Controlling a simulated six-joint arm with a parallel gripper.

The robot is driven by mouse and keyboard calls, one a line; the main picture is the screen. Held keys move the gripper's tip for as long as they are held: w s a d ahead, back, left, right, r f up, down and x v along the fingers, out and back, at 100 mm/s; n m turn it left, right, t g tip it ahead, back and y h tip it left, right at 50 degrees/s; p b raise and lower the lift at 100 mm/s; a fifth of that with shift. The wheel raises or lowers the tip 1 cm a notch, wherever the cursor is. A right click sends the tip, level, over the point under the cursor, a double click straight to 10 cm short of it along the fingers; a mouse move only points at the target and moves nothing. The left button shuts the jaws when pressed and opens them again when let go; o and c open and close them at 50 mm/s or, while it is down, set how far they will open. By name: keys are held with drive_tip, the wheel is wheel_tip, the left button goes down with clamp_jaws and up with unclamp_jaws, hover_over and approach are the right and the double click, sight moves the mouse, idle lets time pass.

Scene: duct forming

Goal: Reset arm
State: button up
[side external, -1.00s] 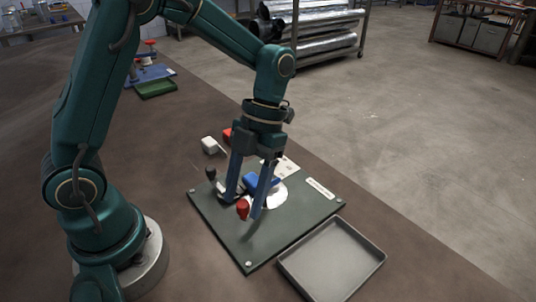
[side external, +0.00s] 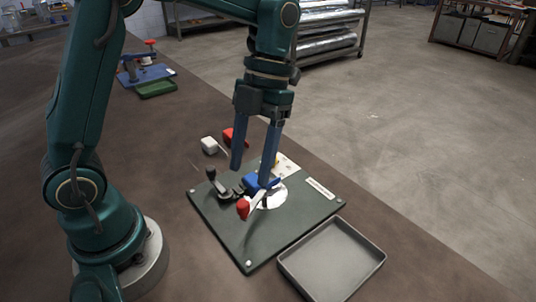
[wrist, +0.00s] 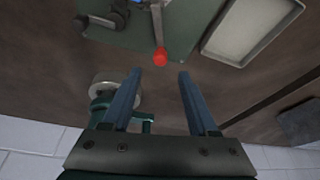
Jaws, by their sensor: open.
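My gripper (side external: 251,174) is open and empty, its two blue fingers pointing down above the dark green board (side external: 235,243). It also shows in the wrist view (wrist: 158,75), with the fingers apart and nothing between them. A red-knobbed lever (side external: 243,208) stands out from the blue fixture (side external: 252,181) on the board, with a white disc (side external: 280,198) beneath. In the wrist view the red knob (wrist: 160,57) lies beyond the fingertips, apart from them. A black-knobbed handle (side external: 211,173) is at the board's left. One finger partly hides the fixture.
An empty grey tray (side external: 333,262) sits at the board's front right. A white block (side external: 209,145) and a red object (side external: 229,136) lie behind the board. A second blue fixture (side external: 135,75) and a green tray (side external: 157,89) stand further back.

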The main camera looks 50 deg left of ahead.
drive_tip(key=s+a+r+n+t, duration=0.1)
drive_tip(key=s+n+t, duration=0.2)
drive_tip(key=n, duration=1.3)
drive_tip(key=s+a+r+n+t+y, duration=0.1)
drive_tip(key=s+n+t, duration=0.3)
drive_tip(key=n, duration=1.3)
drive_tip(key=shift+r+t, duration=0.5)
drive_tip(key=shift+t, duration=0.6)
